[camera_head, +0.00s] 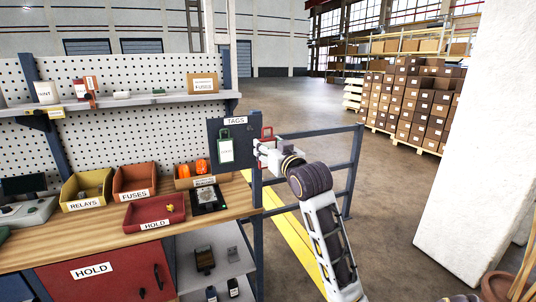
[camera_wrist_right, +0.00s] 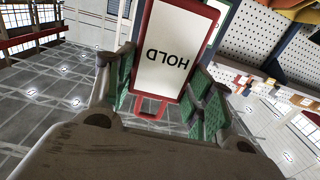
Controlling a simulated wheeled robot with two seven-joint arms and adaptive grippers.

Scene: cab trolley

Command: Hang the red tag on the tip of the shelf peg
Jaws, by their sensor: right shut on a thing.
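The red tag (camera_wrist_right: 160,50) has a red frame and a white face reading HOLD, upside down in the right wrist view. My right gripper (camera_wrist_right: 163,88) has its green-padded fingers on either side of the tag and is shut on it. A green tag (camera_head: 226,150) hangs on that board. I cannot clearly make out the shelf peg. My left gripper is out of view.
The TAGS board (camera_head: 215,128) stands at the right end of the workbench (camera_head: 100,243). Bins and a red HOLD tray (camera_head: 150,223) stand on the bench. A shelf (camera_head: 140,101) runs along the pegboard above. A dark rail (camera_head: 335,138) stands behind my right arm.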

